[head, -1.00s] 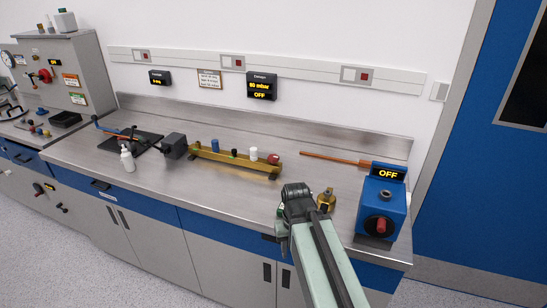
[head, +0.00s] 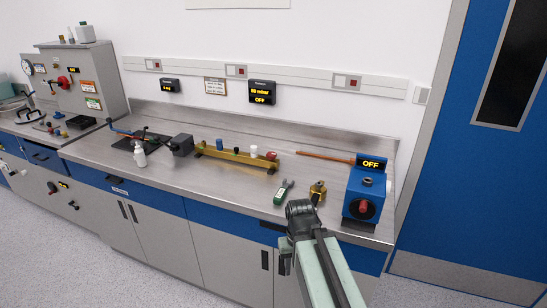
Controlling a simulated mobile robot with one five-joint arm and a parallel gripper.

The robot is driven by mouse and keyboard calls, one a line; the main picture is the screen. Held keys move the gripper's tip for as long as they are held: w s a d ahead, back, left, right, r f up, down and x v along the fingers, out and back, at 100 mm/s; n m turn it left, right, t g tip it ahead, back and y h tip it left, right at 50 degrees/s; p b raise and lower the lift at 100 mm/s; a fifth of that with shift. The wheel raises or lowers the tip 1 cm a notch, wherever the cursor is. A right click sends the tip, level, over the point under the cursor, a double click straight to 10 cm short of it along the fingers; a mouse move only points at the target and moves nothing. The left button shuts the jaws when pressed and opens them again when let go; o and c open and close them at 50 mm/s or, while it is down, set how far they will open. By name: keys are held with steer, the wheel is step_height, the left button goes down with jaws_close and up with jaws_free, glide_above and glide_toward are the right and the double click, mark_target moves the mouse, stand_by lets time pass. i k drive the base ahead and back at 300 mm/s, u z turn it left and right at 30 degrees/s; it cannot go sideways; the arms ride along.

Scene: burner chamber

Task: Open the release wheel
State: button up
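A red wheel-like handle (head: 65,82) is on the front of the grey cabinet at the far left of the head view. It is small in the picture, and I cannot tell how far it is turned. A red knob (head: 363,207) is on the front of the blue box (head: 366,186) at the right, whose display reads OFF. No label shows which one is the release wheel. My arm rises from the bottom of the view to a dark joint in front of the bench, away from the far-left handle. My gripper's fingertips do not show.
Smaller handles (head: 53,187) stick out of the lower left cabinet. The floor (head: 120,265) at the left is clear.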

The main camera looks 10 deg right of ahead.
mark_target(271, 155)
steer(key=k, duration=1.25)
steer(key=u, duration=0.55)
steer(key=i, duration=1.8)
steer(key=z, duration=0.65)
steer(key=k, duration=0.75)
steer(key=z, duration=0.2)
steer(key=i, duration=0.75)
